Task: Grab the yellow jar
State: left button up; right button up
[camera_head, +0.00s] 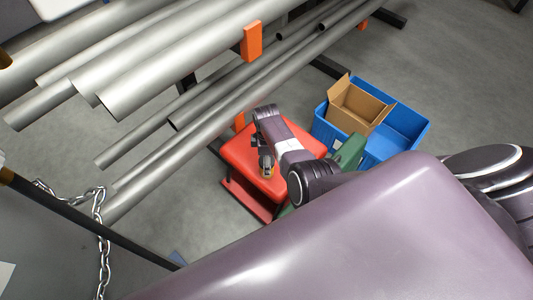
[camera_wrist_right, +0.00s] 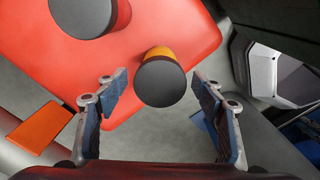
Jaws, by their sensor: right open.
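The yellow jar (camera_wrist_right: 158,54) has a wide dark lid and stands near the edge of a red stool (camera_wrist_right: 205,45). In the right wrist view its lid lies between and slightly beyond my right gripper's fingertips (camera_wrist_right: 157,92), which are spread apart and empty. In the head view the jar (camera_head: 267,174) is small and partly hidden by my right gripper (camera_head: 265,163), above the red stool top (camera_head: 240,150). My left gripper is not in view.
A second jar (camera_wrist_right: 122,14), red with a dark lid, stands close by on the stool. A blue crate (camera_head: 408,126) holding a cardboard box (camera_head: 357,106) and a green object (camera_head: 350,150) are right of the stool. Long metal pipes (camera_head: 150,80) are racked to the left. A chain (camera_head: 102,235) hangs lower left.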

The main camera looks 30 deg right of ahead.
jog(key=shift+c, duration=0.3)
grip_shut()
jog(key=shift+r, duration=0.1)
jog(key=shift+r, duration=0.1)
